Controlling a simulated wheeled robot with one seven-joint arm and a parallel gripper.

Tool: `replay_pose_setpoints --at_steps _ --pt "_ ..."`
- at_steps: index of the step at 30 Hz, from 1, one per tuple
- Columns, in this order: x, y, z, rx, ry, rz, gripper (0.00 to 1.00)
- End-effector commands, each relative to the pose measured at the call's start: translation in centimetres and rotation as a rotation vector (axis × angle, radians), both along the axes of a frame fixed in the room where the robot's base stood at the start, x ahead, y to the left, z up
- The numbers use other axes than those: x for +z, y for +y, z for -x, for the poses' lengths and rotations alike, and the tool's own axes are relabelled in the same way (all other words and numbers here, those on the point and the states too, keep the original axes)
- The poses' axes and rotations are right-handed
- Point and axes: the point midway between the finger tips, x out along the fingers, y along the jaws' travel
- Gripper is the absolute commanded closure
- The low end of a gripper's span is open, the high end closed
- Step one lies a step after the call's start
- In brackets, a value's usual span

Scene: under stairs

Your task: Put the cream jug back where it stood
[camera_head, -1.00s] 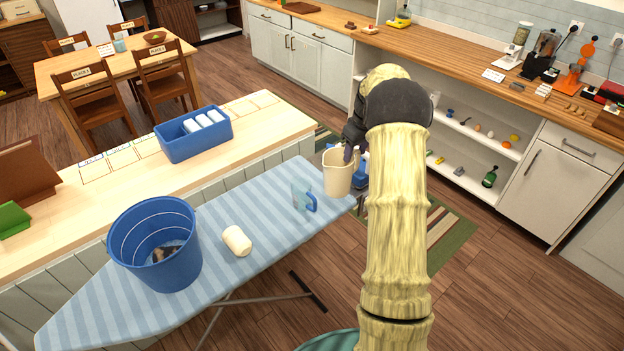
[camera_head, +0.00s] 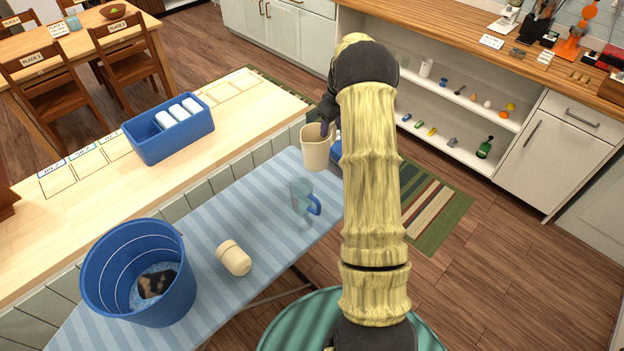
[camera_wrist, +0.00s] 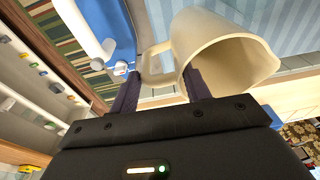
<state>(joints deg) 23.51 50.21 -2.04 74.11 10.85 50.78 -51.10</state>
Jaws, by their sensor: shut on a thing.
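The cream jug (camera_head: 316,152) is upright in the head view, at the far end of the striped ironing board (camera_head: 262,222). I cannot tell whether its base touches the board. My gripper (camera_head: 328,128) is shut on the jug, and my arm hides much of it. In the wrist view the jug (camera_wrist: 235,62) shows its open mouth, with its handle (camera_wrist: 158,68) between my two fingers (camera_wrist: 160,90).
A clear mug with a blue handle (camera_head: 303,196), a cream cylinder (camera_head: 233,258) and a blue bucket (camera_head: 140,275) stand or lie on the board. A blue bin (camera_head: 170,140) sits on the wooden counter (camera_head: 110,190). Blue-and-white equipment (camera_wrist: 108,25) is close beside the jug.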

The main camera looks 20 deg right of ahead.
Motion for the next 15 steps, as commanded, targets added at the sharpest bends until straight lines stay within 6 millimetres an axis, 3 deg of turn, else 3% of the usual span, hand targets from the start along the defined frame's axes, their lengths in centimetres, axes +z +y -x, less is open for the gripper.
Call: replay_pose_setpoints --at_steps 10,15 --pt "-0.2 0.0 0.0 -0.001 -0.001 0.0 1.0" --pt "-2.4 0.1 0.1 -0.002 0.004 -0.003 1.0"
